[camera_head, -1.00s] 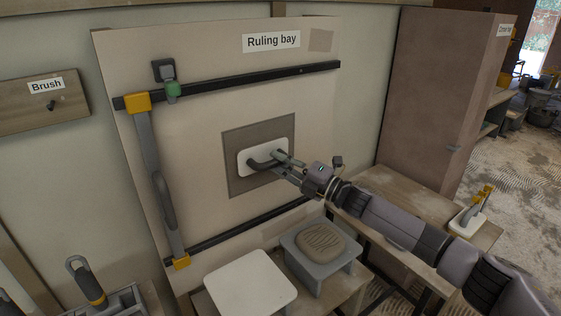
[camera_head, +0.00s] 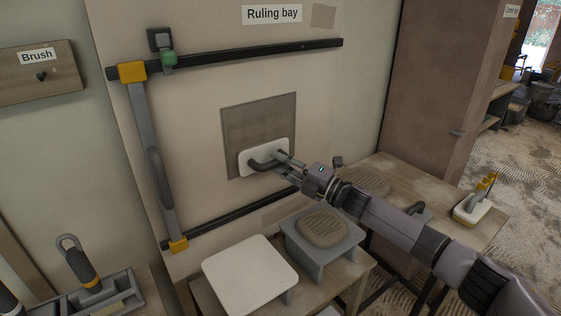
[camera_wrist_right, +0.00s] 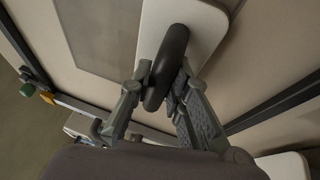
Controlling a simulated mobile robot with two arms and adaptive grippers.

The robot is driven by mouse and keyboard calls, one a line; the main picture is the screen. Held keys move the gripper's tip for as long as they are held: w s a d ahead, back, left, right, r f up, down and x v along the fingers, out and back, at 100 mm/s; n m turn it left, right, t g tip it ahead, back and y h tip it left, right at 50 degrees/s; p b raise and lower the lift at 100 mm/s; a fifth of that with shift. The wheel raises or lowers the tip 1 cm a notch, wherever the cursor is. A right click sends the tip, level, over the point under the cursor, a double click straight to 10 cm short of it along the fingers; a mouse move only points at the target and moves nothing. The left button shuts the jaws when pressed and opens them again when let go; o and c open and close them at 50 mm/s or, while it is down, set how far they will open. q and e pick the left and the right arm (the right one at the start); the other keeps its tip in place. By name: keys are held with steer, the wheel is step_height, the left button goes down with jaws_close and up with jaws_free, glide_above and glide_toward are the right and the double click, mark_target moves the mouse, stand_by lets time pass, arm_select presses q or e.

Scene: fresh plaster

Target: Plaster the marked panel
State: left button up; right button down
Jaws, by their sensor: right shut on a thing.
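The marked panel (camera_head: 250,115) is a grey-brown square on the pale board under the "Ruling bay" label. A white float (camera_head: 246,168) with a dark grey handle lies against the lower part of the square, overlapping its lower right edge. My right gripper (camera_head: 284,162) is shut on the float's handle, which also shows in the right wrist view (camera_wrist_right: 168,62) between the fingers (camera_wrist_right: 160,88). The float's face is hidden against the board. My left gripper does not show.
Two dark rails (camera_head: 230,57) cross the board, with a yellow-ended grey bar (camera_head: 150,150) at left. Below stand a white square board (camera_head: 248,272) and a grey stand (camera_head: 330,255) bearing a ribbed mound (camera_head: 320,228). A tool tray (camera_head: 115,290) is lower left.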

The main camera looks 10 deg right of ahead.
steer(key=shift+r+p, duration=6.2)
steer(key=shift+r, duration=1.35)
step_height(320, 180, down, 18)
steer(key=b, duration=1.4)
steer(key=shift+f+b, duration=0.15)
steer(key=shift+b, duration=0.25)
steer(key=s+d+p, duration=0.3)
steer(key=s, duration=0.5)
steer(key=shift+s+d, duration=0.2)
